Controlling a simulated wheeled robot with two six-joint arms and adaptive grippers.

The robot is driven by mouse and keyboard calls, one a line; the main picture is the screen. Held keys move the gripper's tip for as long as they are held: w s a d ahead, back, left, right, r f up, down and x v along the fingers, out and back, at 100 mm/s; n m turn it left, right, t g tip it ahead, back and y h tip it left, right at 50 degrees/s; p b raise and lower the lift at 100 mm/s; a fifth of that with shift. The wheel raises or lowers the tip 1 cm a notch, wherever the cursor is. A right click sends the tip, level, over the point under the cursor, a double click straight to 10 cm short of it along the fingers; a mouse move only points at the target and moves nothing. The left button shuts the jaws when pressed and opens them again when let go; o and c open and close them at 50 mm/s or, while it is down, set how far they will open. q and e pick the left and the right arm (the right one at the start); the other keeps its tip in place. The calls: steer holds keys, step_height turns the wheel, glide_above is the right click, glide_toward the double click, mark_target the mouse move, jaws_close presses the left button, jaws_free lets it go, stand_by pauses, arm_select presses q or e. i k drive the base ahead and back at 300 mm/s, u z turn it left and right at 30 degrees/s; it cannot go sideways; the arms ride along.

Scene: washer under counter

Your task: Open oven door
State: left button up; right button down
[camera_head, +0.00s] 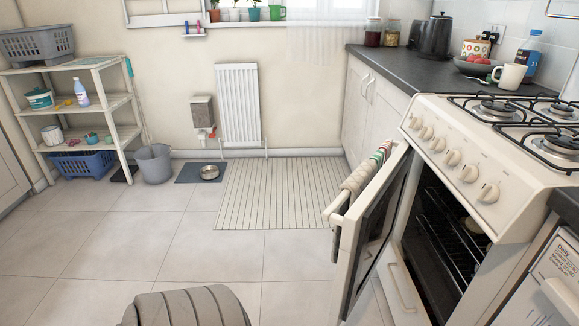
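The oven door (346,268) stands partly open on the right of the head view. Its near edge is swung out to the left, away from the white oven (500,205), and its far edge stays close to the oven. A bar handle (336,215) runs along the door's top, with a beige towel (358,180) and a striped cloth (381,152) hanging over it. The dark oven cavity (445,240) with its racks shows through the gap. Neither of my grippers is in the view.
A ribbed mat (280,195) lies on the tiled floor, which is mostly clear left of the door. A grey ribbed rounded object (187,308) fills the bottom edge. A bucket (154,164) and a shelf (80,105) stand at left. A dark counter (400,70) lies behind the oven.

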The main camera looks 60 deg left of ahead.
mark_target(368, 226)
steer(key=k, duration=0.3)
steer(key=u, duration=1.45)
steer(key=i, duration=0.7)
steer(key=z, duration=0.05)
